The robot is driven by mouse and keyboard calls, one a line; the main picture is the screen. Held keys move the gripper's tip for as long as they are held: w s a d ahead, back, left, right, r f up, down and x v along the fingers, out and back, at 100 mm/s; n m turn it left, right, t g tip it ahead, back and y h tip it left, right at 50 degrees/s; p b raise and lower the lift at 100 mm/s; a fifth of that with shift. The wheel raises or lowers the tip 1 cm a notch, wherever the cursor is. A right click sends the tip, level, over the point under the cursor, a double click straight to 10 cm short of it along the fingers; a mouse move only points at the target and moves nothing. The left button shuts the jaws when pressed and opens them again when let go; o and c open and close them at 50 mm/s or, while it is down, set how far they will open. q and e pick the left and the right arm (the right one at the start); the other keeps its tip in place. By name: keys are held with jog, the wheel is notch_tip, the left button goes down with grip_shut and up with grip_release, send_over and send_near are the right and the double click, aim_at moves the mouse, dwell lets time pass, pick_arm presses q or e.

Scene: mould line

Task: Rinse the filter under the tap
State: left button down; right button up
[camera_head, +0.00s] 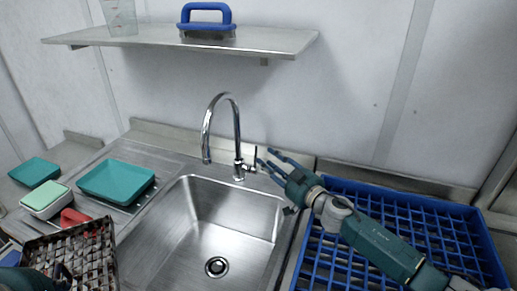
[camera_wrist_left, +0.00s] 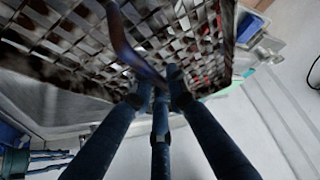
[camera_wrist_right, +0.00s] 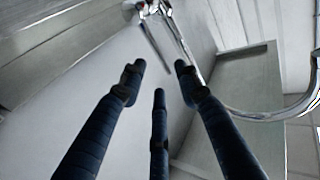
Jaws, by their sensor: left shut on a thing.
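The filter (camera_head: 82,248), a grid with dark brown dirt on it, is at the lower left in the head view, left of the sink. It fills the top of the left wrist view (camera_wrist_left: 120,40). My left gripper (camera_wrist_left: 158,90) is shut on the filter's near edge. The tap (camera_head: 236,130) has a curved chrome spout over the steel sink (camera_head: 225,230). No water shows from the spout. My right gripper (camera_head: 264,166) is open and empty beside the tap's lever (camera_head: 252,156). In the right wrist view the lever lies just beyond the fingertips (camera_wrist_right: 158,75).
A blue rack (camera_head: 455,225) lies under my right arm, right of the sink. Left of the sink are a teal tray (camera_head: 117,180), a sponge-topped block (camera_head: 45,197) and a red object (camera_head: 72,218). A shelf (camera_head: 160,39) holds a blue-handled tool (camera_head: 207,18) and a clear beaker (camera_head: 121,17). The basin is empty.

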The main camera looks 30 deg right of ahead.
jog(key=w, duration=0.4)
jog(key=w+a+p, duration=0.1)
jog(key=w, duration=0.2)
jog(key=shift+w, duration=0.1)
grip_shut()
